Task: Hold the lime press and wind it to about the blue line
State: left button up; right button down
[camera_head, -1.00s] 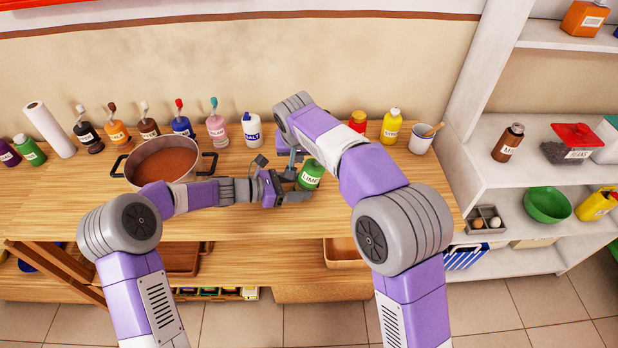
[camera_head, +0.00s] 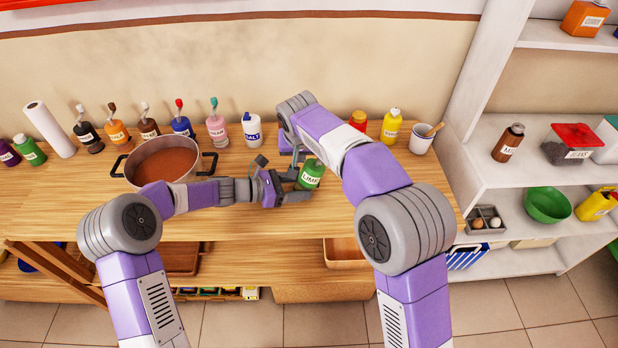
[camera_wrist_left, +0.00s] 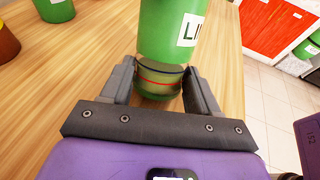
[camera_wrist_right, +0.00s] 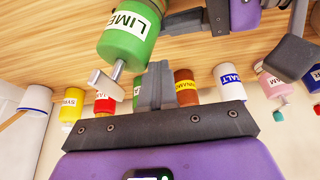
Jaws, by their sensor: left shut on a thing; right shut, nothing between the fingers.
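The lime press (camera_head: 311,174) is a green bottle labelled LIME above the table front. My left gripper (camera_wrist_left: 160,82) is shut around its lower see-through band, which shows a blue line (camera_wrist_left: 160,68) and a red line (camera_wrist_left: 160,83); I cannot tell the fill level. In the right wrist view the press (camera_wrist_right: 131,35) has a grey shaft and a crank arm (camera_wrist_right: 107,84) on its end. My right gripper (camera_wrist_right: 157,85) is shut and empty, its fingers close beside the crank; contact is unclear. In the head view my right forearm largely hides it.
A brown-filled pot (camera_head: 163,161) stands left of the press. A yellow bottle (camera_head: 391,127) and white cup (camera_head: 421,138) stand at the right. Table right of the press is fairly clear.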

jog(key=shift+d, duration=0.7)
dwell(0.4)
jog(key=shift+a+f, duration=0.1)
jog(key=shift+a, duration=0.15)
jog(key=shift+a+r, duration=0.15)
jog(key=shift+r, duration=0.2)
notch_tip(320, 180, up, 6)
jog(key=shift+a+r, duration=0.2)
jog(key=shift+r, duration=0.05)
dwell(0.7)
